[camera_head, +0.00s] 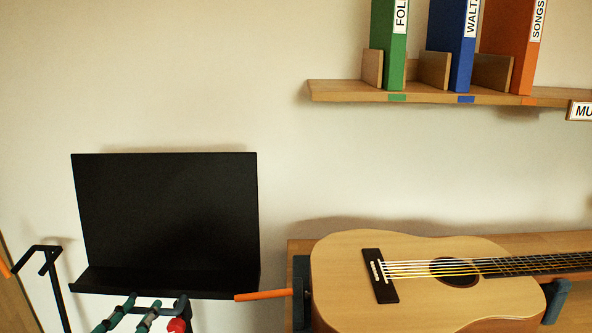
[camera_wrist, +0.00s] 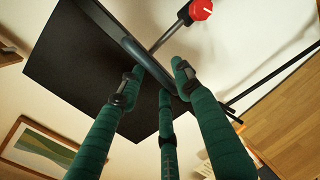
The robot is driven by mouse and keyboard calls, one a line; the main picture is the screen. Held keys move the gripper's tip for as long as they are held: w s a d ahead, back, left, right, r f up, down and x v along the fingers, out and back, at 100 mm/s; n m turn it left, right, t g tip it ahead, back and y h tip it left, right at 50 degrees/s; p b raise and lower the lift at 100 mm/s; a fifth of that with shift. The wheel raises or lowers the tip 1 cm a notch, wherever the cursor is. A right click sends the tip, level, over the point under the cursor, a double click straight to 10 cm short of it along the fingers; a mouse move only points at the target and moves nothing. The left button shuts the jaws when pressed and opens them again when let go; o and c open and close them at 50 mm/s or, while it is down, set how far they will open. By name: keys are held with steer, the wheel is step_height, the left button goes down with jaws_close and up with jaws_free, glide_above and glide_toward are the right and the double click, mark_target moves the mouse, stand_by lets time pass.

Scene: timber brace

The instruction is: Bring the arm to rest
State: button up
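My gripper (camera_head: 140,304) is at the bottom left of the head view, with its green fingers pointing up at the underside of a black music stand (camera_head: 165,215). In the wrist view my gripper (camera_wrist: 162,78) shows three green fingers with gaps between their tips, and it looks open. The stand's black panel (camera_wrist: 75,70) and a dark rounded bar (camera_wrist: 118,38) lie at the fingertips. Whether a finger touches the bar cannot be told. A red knob (camera_wrist: 200,9) sits on the stand beyond the fingers and also shows in the head view (camera_head: 177,325). The rest of my arm is hidden.
A guitar (camera_head: 400,290) lies to the right on dark supports, with an orange rod (camera_head: 263,295) between it and the stand. A wall shelf (camera_head: 340,90) holds green, blue and orange binders. A black frame (camera_head: 52,270) stands at far left. The wall above the stand is clear.

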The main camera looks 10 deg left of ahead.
steer(key=x, duration=0.3)
steer(key=shift+s+r+p, duration=0.1)
steer(key=shift+r+p, duration=0.45)
steer(key=shift+r, duration=0.25)
steer(key=shift+s, duration=0.15)
